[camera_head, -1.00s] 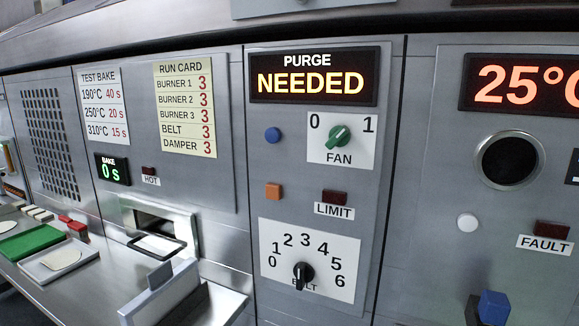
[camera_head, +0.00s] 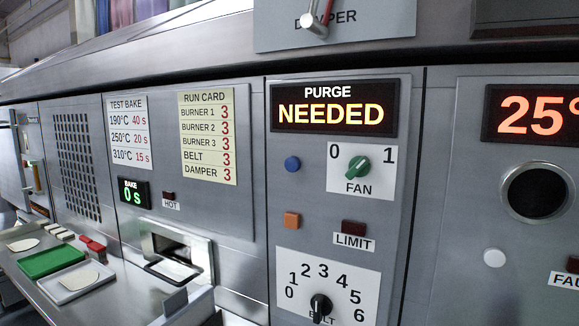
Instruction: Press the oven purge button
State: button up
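The purge display (camera_head: 334,105) reads "PURGE NEEDED" in lit letters on the middle grey panel. Below it is a round blue button (camera_head: 292,164), left of the fan plate. Neither button carries a readable label, so I cannot tell which is the purge button. The green fan knob (camera_head: 358,167) sits between 0 and 1, its pointer tilted toward the 1. My gripper is not in view.
A black belt knob (camera_head: 320,305) sits below. The limit lamp (camera_head: 353,227) is dark red. A white round button (camera_head: 494,258) is on the right panel. A ledge with a green board (camera_head: 52,261) is at left. A damper lever (camera_head: 318,22) is above. The panel front is unobstructed.

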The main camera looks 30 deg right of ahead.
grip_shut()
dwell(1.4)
